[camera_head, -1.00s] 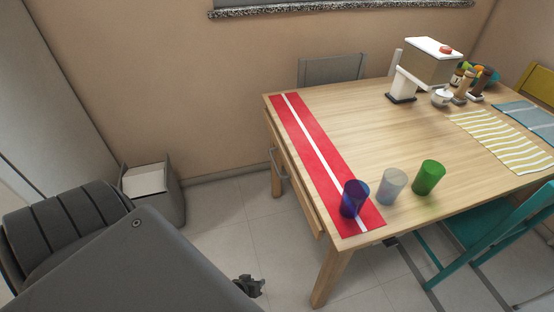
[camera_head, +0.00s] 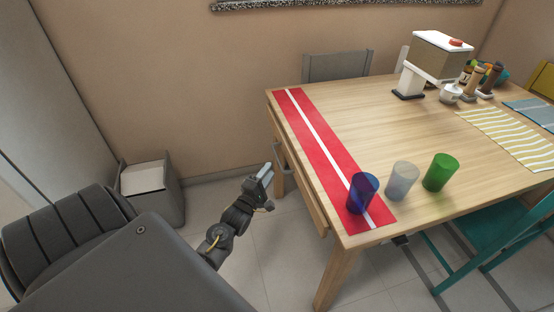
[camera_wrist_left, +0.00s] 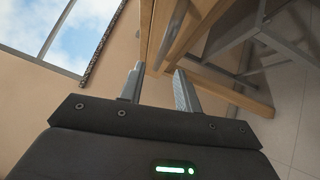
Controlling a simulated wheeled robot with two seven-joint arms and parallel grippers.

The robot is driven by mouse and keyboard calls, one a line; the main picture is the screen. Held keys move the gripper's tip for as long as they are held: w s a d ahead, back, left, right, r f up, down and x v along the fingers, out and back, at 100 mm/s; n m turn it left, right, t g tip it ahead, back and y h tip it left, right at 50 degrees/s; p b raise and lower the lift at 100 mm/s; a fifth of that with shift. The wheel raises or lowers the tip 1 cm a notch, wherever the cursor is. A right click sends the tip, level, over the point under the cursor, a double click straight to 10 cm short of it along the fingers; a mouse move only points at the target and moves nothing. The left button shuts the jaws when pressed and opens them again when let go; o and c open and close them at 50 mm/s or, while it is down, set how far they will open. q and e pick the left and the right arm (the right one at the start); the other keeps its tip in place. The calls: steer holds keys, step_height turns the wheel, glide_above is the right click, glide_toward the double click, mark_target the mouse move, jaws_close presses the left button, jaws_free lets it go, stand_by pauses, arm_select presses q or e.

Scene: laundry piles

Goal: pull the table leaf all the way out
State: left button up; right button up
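The wooden table (camera_head: 395,120) stands right of centre in the head view. The table leaf (camera_head: 308,190) shows as a wooden strip along the table's left side, slightly below the top. A grey handle (camera_head: 284,151) on it is partly hidden near my left gripper. My left gripper (camera_head: 266,172) is just left of the leaf, near the handle, apart from it as far as I can tell. In the left wrist view its two fingers (camera_wrist_left: 160,88) are spread with nothing held between them, and wooden table parts show beyond. My right gripper is not in view.
A red runner (camera_head: 325,145) lies along the table's left edge. A blue cup (camera_head: 362,194) stands on it, with a clear cup (camera_head: 402,180) and a green cup (camera_head: 440,172) to the right. A grey bin (camera_head: 150,190) stands by the wall.

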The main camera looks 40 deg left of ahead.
mark_target(277, 157)
arm_select(q)
steer(key=x, duration=0.7)
steer(key=shift+w, duration=0.2)
steer(key=shift+c, duration=0.2)
jaws_close()
steer(key=shift+a, duration=0.1)
